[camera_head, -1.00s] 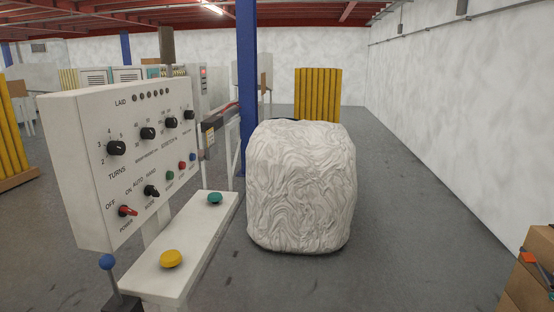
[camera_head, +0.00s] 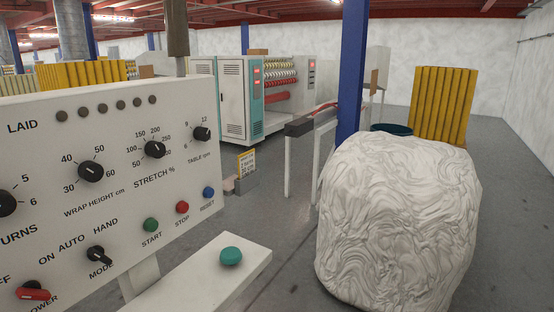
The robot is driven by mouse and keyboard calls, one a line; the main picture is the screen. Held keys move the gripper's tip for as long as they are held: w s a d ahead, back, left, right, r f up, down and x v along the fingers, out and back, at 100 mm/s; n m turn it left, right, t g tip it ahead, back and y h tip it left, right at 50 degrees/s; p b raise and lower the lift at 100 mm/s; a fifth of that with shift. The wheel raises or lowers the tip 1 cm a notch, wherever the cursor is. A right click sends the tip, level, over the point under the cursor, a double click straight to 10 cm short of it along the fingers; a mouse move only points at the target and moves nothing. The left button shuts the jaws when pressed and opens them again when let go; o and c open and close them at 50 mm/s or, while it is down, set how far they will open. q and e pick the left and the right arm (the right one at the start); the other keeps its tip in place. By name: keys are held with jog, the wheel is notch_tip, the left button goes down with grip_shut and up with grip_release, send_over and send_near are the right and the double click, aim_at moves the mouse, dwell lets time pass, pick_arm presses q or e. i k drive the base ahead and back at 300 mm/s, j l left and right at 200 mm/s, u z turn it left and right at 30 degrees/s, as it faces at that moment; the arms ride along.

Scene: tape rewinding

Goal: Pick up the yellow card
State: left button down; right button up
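A yellow card (camera_head: 247,162) with dark print stands upright, low down, just right of the control panel. It seems to rest in or against a small grey block near the floor. Its print is too small to read. Neither of my grippers shows in the head view.
A white control panel (camera_head: 110,170) with knobs and buttons fills the left. A white ledge with a green button (camera_head: 231,256) juts out below it. A large white wrapped bale (camera_head: 400,220) stands at right, before a blue post (camera_head: 352,70). Grey floor lies between.

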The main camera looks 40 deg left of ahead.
aim_at(246, 161)
jog(key=i, duration=1.75)
jog(key=i+l+u, duration=0.1)
jog(key=i+u, duration=0.3)
jog(key=i, duration=0.15)
jog(key=i+l+u, duration=0.25)
jog(key=i+u, duration=0.2)
jog(key=u, duration=1.9)
